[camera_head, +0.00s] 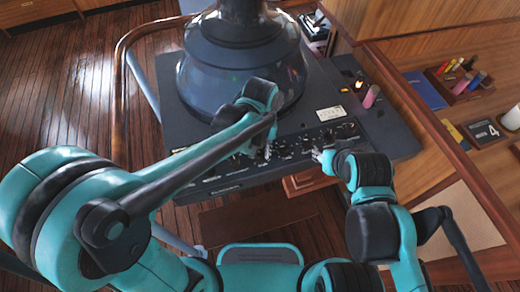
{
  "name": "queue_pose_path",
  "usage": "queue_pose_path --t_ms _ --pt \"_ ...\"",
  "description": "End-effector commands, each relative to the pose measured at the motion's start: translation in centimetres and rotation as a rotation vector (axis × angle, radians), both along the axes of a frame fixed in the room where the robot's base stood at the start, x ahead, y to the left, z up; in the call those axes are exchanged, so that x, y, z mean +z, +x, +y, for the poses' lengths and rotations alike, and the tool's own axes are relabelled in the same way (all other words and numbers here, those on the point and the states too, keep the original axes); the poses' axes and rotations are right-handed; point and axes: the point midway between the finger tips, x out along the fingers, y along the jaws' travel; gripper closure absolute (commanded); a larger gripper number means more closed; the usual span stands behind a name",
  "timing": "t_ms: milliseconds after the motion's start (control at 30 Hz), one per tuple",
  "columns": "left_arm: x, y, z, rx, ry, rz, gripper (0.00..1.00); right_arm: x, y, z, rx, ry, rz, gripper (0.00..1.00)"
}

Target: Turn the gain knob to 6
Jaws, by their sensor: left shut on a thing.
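The dark control panel (225,180) spans the front of the console, with a row of small knobs (307,142) and pale markings too small to read. My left gripper (266,153) reaches down to the panel near its middle. It is shut on a knob there, which the fingers mostly hide. I cannot read which knob it is or its setting. My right gripper (319,157) is close to the panel's front edge, to the right of the left one. Its fingers are small and partly hidden by its own arm, so its opening is unclear.
A large dark pedestal (240,75) rises behind the panel. A white label (331,113), a lit orange lamp (359,84) and a pink cylinder (371,97) are at the right. A wooden rail (119,90) curves around the left. Wooden shelving with markers (460,78) stands far right.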

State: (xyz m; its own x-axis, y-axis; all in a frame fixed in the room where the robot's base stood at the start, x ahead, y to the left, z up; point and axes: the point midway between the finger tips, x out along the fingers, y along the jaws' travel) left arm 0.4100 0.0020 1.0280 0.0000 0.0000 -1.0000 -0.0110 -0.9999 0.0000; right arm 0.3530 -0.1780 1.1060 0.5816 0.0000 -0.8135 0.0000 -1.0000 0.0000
Motion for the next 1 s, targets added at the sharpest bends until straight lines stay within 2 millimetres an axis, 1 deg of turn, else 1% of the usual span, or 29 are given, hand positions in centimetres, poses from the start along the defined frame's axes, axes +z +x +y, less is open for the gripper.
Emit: queue_pose_path --t_ms 600,800,1000 --pt "-0.02 -0.04 0.00 -0.578 0.000 0.001 1.00 0.24 0.00 0.00 0.000 0.000 0.000 0.60" --pt "-0.02 -0.04 0.00 -0.733 0.000 0.001 1.00 0.29 0.00 0.00 0.000 0.000 0.000 0.60" --pt "-0.03 -0.04 0.01 -0.845 0.000 0.001 1.00 0.32 0.00 0.00 0.000 0.000 0.000 0.60"
